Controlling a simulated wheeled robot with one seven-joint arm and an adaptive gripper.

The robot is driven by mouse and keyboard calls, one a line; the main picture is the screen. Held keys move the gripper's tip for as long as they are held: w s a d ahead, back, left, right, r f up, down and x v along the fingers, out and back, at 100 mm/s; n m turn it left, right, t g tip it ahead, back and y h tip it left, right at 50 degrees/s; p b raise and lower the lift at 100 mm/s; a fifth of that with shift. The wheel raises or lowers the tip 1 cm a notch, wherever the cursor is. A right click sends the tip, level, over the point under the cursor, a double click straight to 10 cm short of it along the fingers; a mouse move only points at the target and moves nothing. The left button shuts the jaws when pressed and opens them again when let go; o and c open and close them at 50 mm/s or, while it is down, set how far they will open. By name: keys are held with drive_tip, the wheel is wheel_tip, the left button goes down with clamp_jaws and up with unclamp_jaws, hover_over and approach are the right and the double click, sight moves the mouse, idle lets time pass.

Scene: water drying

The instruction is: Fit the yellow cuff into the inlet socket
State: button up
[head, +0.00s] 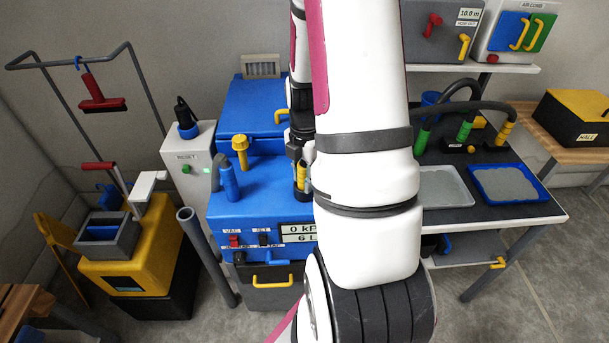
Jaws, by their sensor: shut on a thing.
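The yellow cuff (301,176) stands roughly upright above the right part of the blue machine (258,195). My gripper (298,152) points down and is shut on the cuff from above. My white arm hides the right side of the gripper and much of the machine top. The inlet socket is not clearly visible. A dark patch shows at the cuff's lower end, but I cannot tell whether the cuff is inside a socket, touching its rim or just above it.
A blue cuff (230,184) on a grey hose and a yellow knob (240,147) stand left of my gripper on the machine. The raised blue lid (252,112) is behind. A yellow mop bucket (130,250) stands left; a table with trays (510,184) is right.

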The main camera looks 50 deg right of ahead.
drive_tip(key=shift+f, duration=0.25)
drive_tip(key=shift+s+a+f, duration=0.15)
drive_tip(key=shift+f, duration=0.2)
clamp_jaws()
drive_tip(key=o, duration=1)
unclamp_jaws()
drive_tip(key=shift+o, duration=0.9)
drive_tip(key=shift+f, duration=0.15)
drive_tip(key=shift+r, duration=0.2)
